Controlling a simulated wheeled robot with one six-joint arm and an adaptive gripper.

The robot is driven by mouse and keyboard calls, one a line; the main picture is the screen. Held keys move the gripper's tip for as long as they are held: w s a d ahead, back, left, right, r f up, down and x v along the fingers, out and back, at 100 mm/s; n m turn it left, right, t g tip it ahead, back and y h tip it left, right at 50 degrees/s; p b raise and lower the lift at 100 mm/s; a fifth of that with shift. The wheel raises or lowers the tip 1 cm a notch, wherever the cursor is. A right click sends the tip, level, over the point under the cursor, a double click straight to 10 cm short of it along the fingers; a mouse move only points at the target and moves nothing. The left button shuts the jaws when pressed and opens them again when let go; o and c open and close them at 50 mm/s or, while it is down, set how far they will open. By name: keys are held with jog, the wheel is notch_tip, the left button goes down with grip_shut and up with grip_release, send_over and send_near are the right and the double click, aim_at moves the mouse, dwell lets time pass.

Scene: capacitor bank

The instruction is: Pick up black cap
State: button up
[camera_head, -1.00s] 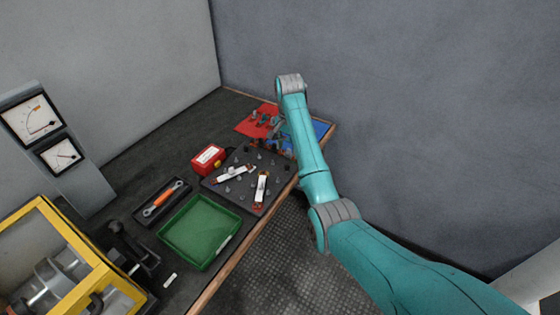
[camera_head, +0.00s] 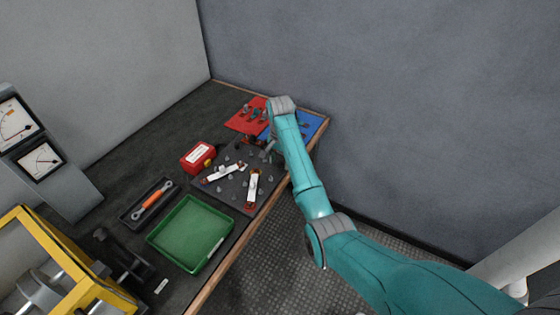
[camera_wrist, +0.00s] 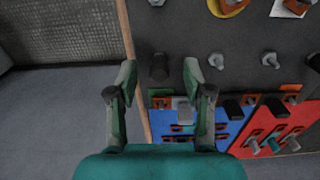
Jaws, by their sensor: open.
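In the wrist view a small black cap (camera_wrist: 160,67) stands on the dark stud board, near its edge and close to the wooden table edge. My gripper (camera_wrist: 160,73) is open, its two fingers apart on either side of the cap in the picture. I see nothing held, and the height between fingertips and cap is hard to judge. Other black pieces lie on the blue mat (camera_wrist: 233,108), on the red mat (camera_wrist: 275,107) and at the right border (camera_wrist: 314,62). In the head view my wrist hides much of this area.
The stud board (camera_head: 225,196) carries metal studs and two white-labelled parts. A red box (camera_head: 197,157), a green tray (camera_head: 190,234) and a wrench tray (camera_head: 148,202) stand left of it. The red mat (camera_head: 240,124) and blue mat (camera_head: 313,125) lie at the back. The wall stands behind.

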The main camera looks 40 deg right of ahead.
jog(key=shift+f, duration=0.35)
jog(key=c, duration=0.8)
jog(key=shift+r, duration=0.15)
jog(key=shift+c, duration=0.2)
